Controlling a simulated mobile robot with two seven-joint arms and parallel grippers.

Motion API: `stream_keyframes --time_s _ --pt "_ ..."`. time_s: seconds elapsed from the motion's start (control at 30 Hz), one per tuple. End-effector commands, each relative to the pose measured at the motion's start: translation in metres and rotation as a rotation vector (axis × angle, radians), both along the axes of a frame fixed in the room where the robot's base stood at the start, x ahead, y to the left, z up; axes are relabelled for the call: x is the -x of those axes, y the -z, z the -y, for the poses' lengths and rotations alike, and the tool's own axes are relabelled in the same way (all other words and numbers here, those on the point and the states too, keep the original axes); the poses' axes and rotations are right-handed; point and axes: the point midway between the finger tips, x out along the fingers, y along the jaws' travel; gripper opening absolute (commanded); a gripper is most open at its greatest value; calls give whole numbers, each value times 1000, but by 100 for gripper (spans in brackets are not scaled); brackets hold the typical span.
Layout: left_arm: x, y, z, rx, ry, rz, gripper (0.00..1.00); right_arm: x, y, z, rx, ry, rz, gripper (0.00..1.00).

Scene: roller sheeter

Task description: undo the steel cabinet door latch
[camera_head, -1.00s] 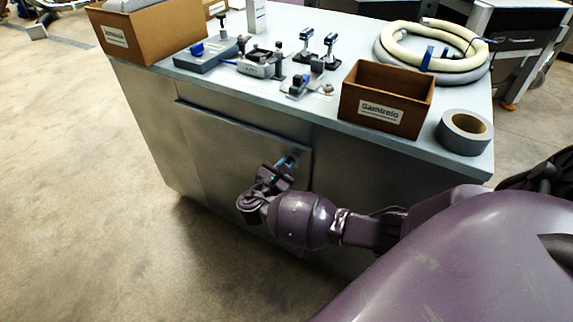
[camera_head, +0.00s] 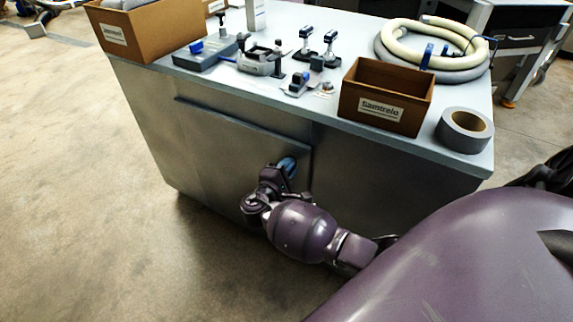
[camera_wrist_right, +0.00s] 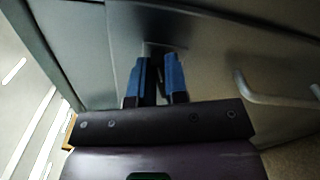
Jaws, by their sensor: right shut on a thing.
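The steel cabinet door (camera_head: 225,155) is a flat grey panel on the cabinet's front and appears closed. My right gripper (camera_head: 287,166) is at the door's upper right, near its right edge. In the right wrist view, the blue fingers of this gripper (camera_wrist_right: 160,75) point at the door face and are close together. They are shut on the latch (camera_wrist_right: 160,47), a small grey piece at the fingertips that is mostly hidden by them. A bar handle (camera_wrist_right: 275,98) is on the door to the right in that view. My left gripper is not in view.
The cabinet top (camera_head: 330,110) overhangs above the door. It carries cardboard boxes (camera_head: 385,98), a tape roll (camera_head: 464,130), a coiled hose (camera_head: 430,70) and several small tools. The floor (camera_head: 90,190) left of the cabinet is clear.

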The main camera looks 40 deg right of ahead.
Motion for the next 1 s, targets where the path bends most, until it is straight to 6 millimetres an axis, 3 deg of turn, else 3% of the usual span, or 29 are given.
stream_keyframes --time_s 0.5,1.0 --pt "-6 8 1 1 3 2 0 1 7 0 -124 0 296 0" --pt "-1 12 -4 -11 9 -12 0 1 5 0 -146 0 351 0"
